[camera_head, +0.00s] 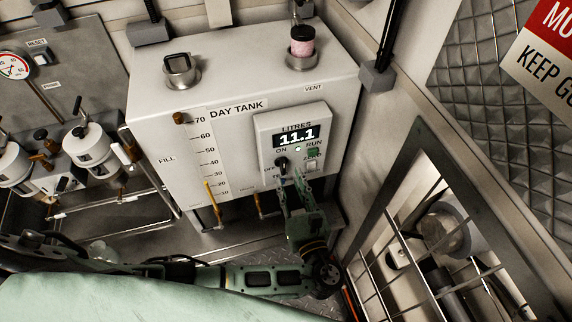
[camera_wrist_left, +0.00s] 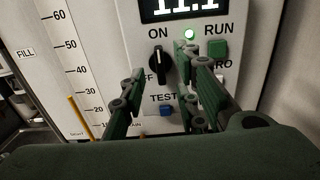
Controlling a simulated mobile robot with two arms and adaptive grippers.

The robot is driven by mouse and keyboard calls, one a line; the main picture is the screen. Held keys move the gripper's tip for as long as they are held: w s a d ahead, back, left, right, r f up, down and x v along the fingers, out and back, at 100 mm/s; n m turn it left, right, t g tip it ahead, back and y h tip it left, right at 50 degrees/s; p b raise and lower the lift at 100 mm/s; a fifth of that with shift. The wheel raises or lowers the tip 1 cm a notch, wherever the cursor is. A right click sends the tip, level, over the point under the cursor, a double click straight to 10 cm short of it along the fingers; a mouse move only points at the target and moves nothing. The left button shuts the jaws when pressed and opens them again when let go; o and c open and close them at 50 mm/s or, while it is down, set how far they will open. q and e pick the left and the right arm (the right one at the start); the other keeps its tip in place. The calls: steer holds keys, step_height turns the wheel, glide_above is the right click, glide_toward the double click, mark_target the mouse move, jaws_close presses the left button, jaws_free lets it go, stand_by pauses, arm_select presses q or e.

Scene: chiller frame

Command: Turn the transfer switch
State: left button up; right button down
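The transfer switch appears to be the black rotary knob (camera_wrist_left: 157,65) on the white control panel, under the word ON and beside a partly hidden OFF label; it also shows in the head view (camera_head: 282,164). Its pointer looks close to upright, towards ON. My left gripper (camera_wrist_left: 166,76) is open in front of the panel, with one finger to each side of the knob in the wrist view. The same gripper (camera_head: 291,180) reaches up to the panel in the head view. I cannot tell if the fingers touch the knob. My right gripper is not in view.
The panel (camera_head: 262,129) reads 11.1 litres and has a green RUN button (camera_wrist_left: 217,48), a lit green lamp (camera_wrist_left: 189,34) and a blue TEST button (camera_wrist_left: 166,110). It sits on the white day tank (camera_head: 155,135). A barred metal frame (camera_head: 405,250) stands at the right.

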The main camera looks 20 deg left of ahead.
mark_target(284, 169)
arm_select(q)
steer(key=x, duration=0.5)
steer(key=shift+a+p, duration=0.1)
steer(key=shift+p, duration=0.25)
steer(key=shift+f, duration=0.1)
jaws_close()
